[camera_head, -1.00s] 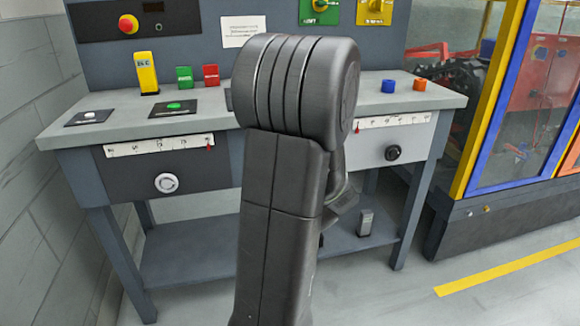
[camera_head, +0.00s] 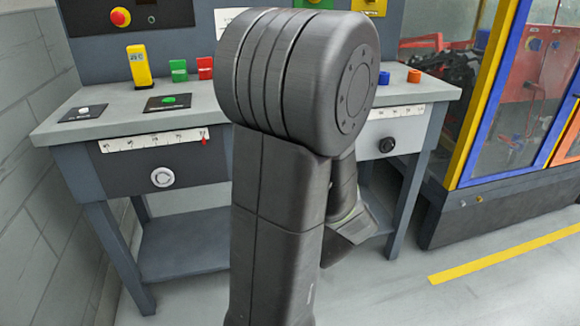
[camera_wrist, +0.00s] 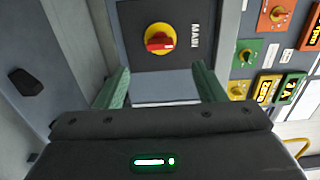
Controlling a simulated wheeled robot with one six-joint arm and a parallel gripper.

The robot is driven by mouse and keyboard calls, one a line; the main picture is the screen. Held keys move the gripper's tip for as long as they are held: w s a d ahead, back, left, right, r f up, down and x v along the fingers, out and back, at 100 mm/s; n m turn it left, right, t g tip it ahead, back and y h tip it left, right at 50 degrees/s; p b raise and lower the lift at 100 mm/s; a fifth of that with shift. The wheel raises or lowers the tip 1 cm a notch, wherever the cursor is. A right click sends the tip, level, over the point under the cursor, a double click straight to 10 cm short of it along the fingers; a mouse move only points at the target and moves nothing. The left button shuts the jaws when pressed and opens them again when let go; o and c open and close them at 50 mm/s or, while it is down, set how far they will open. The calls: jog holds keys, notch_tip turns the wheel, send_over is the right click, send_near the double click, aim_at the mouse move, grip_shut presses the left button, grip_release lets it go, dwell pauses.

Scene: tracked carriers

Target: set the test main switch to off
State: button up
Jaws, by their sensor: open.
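In the wrist view, a rotary switch with a red handle on a yellow disc (camera_wrist: 160,40) sits on a dark panel marked MAIN (camera_wrist: 195,38). The red handle lies roughly crosswise in that view. My gripper (camera_wrist: 161,76) is open and empty, its two greenish fingers apart, with the switch beyond the gap between them. They do not touch it. In the head view my own arm hides the middle of the bench, and neither the main switch nor my fingertips can be made out there.
Several smaller knobs, including an orange-plated one (camera_wrist: 278,14) and a green-plated one (camera_wrist: 246,53), sit right of the switch. The bench (camera_head: 110,122) carries a yellow block (camera_head: 139,67) and small buttons. A glazed enclosure (camera_head: 520,110) stands right. Floor in front is clear.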

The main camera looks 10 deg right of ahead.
jog(key=shift+s, duration=1.7)
jog(key=w+b, duration=0.1)
jog(key=w, duration=1.2)
jog(key=shift+w+a, duration=0.15)
jog(key=shift+w, duration=0.25)
jog(key=s+p, duration=0.1)
jog(key=s, duration=1.3)
jog(key=w+m+p, duration=1.4)
jog(key=m+p, duration=0.3)
jog(key=p, duration=1.2)
jog(key=shift+r, duration=0.35)
